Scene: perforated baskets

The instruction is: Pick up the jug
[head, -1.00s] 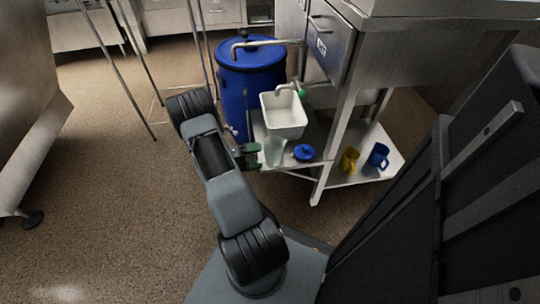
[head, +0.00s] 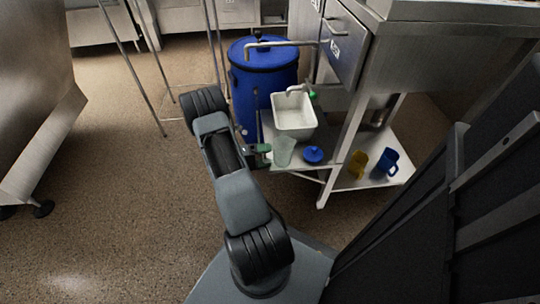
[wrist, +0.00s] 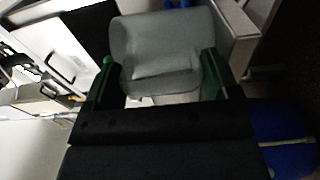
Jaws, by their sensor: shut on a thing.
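The jug is a translucent pale green-grey vessel (head: 284,151), upright at the left edge of the small metal shelf, in front of the white basin. My gripper (head: 265,152) reaches it from the left with green fingers, and they are shut on it. In the wrist view the jug (wrist: 160,50) fills the space between the two green fingers of my gripper (wrist: 158,78). I cannot tell whether its base touches the shelf.
A white basin (head: 294,112) stands just behind the jug, and a round blue lid (head: 313,155) lies to its right. A blue barrel (head: 262,85) is behind. A yellow mug (head: 359,164) and a blue mug (head: 388,162) stand on the lower shelf (head: 345,183).

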